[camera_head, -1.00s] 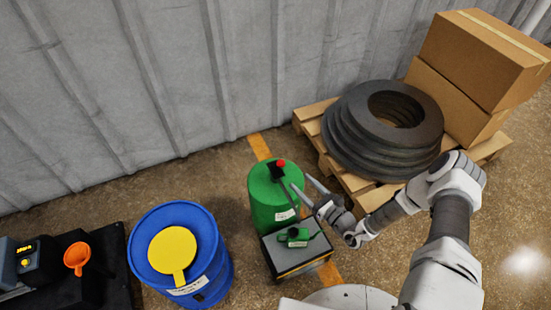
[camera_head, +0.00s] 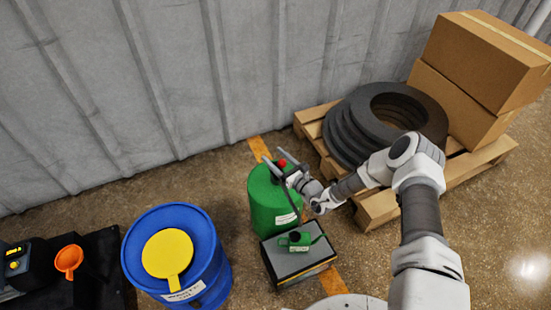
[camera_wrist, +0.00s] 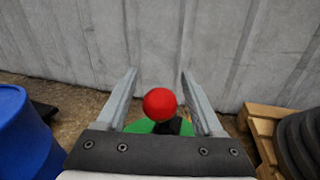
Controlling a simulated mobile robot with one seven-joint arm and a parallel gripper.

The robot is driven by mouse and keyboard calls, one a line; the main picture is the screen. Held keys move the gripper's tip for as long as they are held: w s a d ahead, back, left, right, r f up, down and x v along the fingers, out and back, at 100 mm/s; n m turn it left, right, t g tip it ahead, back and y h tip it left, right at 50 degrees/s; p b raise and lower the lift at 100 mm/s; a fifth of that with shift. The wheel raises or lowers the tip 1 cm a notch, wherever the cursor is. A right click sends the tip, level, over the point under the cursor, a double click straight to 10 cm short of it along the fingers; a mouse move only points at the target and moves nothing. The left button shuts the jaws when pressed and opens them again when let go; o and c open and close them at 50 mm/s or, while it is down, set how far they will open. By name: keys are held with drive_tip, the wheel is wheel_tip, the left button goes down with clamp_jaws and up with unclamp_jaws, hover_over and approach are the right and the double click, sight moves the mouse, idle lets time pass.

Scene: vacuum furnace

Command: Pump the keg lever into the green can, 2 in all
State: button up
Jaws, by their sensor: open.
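The green keg (camera_head: 268,205) stands on the floor against an orange floor line. Its pump lever ends in a red knob (camera_head: 282,163) above the keg top. The small green can (camera_head: 296,240) sits on a dark box (camera_head: 283,266) in front of the keg. My gripper (camera_head: 275,167) is open at the top of the keg, with the red knob between or just below its fingers. In the wrist view the red knob (camera_wrist: 160,102) shows between the two open fingers, apart from both, with a bit of the green keg top below it.
A blue drum (camera_head: 205,285) with a yellow lid piece (camera_head: 168,252) stands to the left. An orange funnel (camera_head: 69,258) is at the far left. A pallet (camera_head: 377,208) with dark rings (camera_head: 360,125) and cardboard boxes (camera_head: 490,58) stands at the right. A grey wall closes the back.

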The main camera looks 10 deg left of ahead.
clamp_jaws()
idle(1.4)
